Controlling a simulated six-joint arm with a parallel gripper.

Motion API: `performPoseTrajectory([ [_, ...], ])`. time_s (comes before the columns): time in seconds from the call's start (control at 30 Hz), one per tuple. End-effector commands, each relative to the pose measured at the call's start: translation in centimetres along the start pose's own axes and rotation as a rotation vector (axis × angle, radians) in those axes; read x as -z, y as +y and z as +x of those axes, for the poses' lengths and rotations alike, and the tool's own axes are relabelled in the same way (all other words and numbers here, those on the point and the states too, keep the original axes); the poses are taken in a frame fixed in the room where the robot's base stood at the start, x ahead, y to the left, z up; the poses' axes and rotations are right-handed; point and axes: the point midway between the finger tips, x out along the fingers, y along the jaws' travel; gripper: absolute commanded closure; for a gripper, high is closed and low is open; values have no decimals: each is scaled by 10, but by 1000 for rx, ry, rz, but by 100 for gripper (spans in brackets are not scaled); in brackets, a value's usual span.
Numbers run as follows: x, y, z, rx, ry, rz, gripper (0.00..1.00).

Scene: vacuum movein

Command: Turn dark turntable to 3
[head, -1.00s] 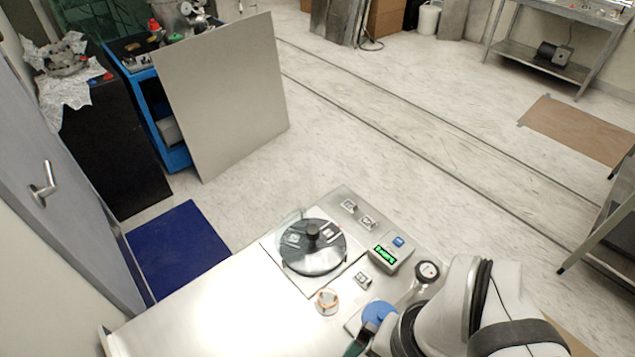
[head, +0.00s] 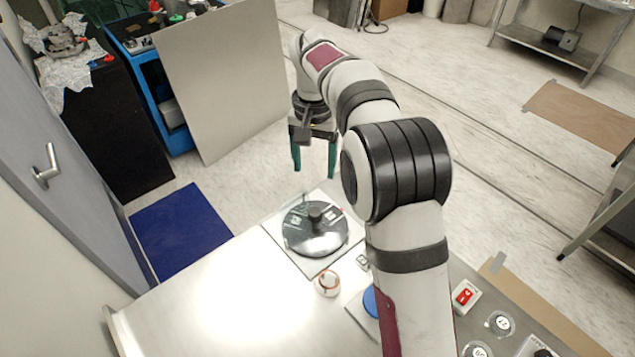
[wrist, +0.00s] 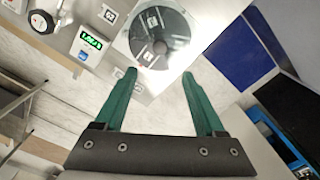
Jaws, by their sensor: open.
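The dark turntable (head: 301,238) is a round black disc with a central black knob (head: 315,212) and pale labels, set on a light square plate on the metal table. It also shows at the top of the wrist view (wrist: 143,30), with its knob (wrist: 160,47). The numbers on its labels are too small to read. My gripper (head: 314,170) is open and empty, with green fingers pointing down. It hangs above and beyond the turntable, apart from it. In the wrist view the two fingers (wrist: 161,75) are spread below the knob.
A box with a green display (wrist: 91,42) and a blue button sits beside the turntable. A copper-coloured ring (head: 327,284) lies in front of it. A red switch box (head: 466,295) and round dials stand at the right. My arm hides part of the table.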

Motion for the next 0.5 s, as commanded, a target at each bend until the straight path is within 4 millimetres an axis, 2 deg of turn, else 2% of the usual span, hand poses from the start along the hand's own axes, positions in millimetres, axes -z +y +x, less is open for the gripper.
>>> performPoseTrajectory([
  [0.3,-2,1,93,-1,-5,1,28],
  [0.5,-1,1,131,1,-3,2,28],
])
